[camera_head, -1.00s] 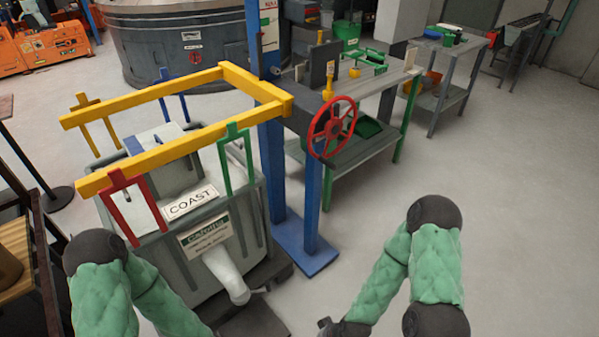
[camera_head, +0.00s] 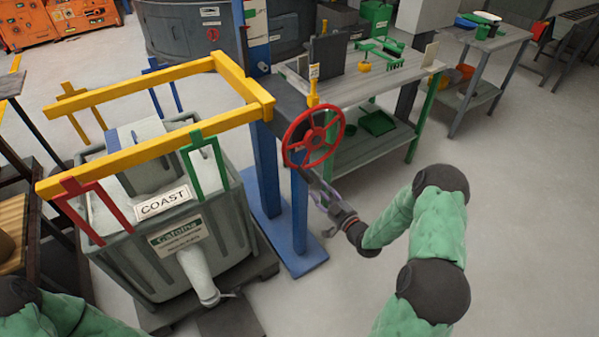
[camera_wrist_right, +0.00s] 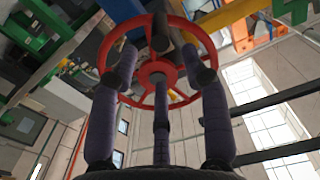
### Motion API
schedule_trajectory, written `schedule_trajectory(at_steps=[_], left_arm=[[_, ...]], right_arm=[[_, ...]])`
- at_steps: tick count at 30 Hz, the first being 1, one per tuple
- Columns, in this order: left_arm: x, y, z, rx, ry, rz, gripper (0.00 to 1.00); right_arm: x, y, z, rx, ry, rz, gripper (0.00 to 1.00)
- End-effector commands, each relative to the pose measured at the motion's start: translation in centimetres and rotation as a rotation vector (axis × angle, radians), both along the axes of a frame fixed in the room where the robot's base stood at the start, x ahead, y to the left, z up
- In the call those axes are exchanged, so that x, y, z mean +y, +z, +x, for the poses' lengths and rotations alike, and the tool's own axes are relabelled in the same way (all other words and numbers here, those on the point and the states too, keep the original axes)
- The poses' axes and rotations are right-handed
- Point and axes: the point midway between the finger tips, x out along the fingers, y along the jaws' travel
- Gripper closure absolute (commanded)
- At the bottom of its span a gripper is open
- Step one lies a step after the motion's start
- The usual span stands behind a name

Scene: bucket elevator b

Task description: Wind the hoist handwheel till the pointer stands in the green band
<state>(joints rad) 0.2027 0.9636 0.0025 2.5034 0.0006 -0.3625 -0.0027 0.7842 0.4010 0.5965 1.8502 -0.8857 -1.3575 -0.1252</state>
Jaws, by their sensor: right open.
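The red spoked handwheel (camera_head: 314,137) is mounted on the dark housing at the end of the yellow hoist frame, on the blue column. My right gripper (camera_head: 312,182) is open just below and in front of the wheel, pointing up at it. In the right wrist view the handwheel (camera_wrist_right: 158,70) fills the upper middle, and the fingers of my right gripper (camera_wrist_right: 160,58) spread over its face, either side of the hub. I cannot tell whether they touch it. No pointer or green band can be made out. My left gripper is out of view.
A yellow frame (camera_head: 160,146) stands over a grey bin (camera_head: 180,260) labelled COAST. A yellow-handled part (camera_head: 313,88) sits just above the wheel. A workbench (camera_head: 375,90) with green tools is behind it.

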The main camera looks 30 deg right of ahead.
Motion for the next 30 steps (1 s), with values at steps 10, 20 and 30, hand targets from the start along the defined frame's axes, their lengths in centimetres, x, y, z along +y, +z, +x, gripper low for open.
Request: schedule_trajectory(at_steps=[10,20,30], left_arm=[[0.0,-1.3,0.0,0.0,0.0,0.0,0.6],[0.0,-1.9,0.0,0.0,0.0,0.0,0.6],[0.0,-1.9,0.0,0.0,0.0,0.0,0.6]], right_arm=[[0.7,-0.2,6.0,0.001,0.004,0.002,0.53],[0.9,-0.1,9.4,0.003,0.001,0.003,0.53],[0.9,-0.1,9.7,0.003,0.0,0.003,0.53]])
